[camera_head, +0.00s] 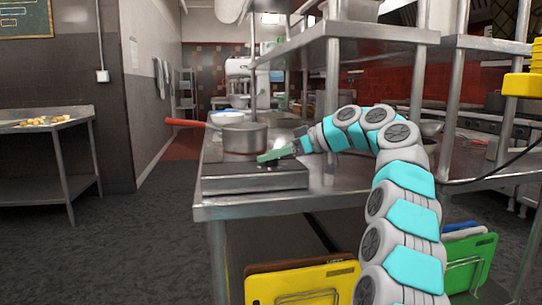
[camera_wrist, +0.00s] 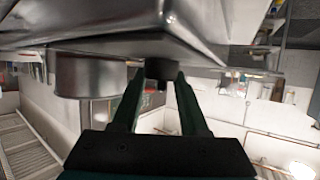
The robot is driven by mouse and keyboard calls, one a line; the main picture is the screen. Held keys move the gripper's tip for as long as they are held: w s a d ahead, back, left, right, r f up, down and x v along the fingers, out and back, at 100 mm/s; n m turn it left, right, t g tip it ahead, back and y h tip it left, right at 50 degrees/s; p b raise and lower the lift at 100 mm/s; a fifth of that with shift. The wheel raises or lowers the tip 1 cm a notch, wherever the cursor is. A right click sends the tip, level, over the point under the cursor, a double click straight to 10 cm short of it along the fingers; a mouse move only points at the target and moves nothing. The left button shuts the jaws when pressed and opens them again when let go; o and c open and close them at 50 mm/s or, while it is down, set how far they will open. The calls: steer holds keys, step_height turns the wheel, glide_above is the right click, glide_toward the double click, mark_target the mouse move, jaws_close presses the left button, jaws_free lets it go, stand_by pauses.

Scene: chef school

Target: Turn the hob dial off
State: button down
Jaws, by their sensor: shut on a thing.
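The hob (camera_head: 240,183) is a low metal unit at the near end of the steel counter. In the wrist view, its small dark dial (camera_wrist: 159,68) shows between the fingertips of my gripper (camera_wrist: 160,77). The fingers are closed on the dial's two sides. In the head view my gripper (camera_head: 264,157), with greenish fingers, reaches in from the right over the hob. The dial is hard to make out in the head view. The hob's underside or edge fills the top of the wrist view.
Steel shelving (camera_head: 352,32) rises above the counter (camera_head: 330,198). Yellow (camera_head: 335,284) and green (camera_head: 487,250) boards stand below. Open floor lies to the left, before a side table (camera_head: 45,123).

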steer(key=shift+g, duration=0.3)
stand_by(0.4)
steer(key=c, duration=0.7)
jaws_free()
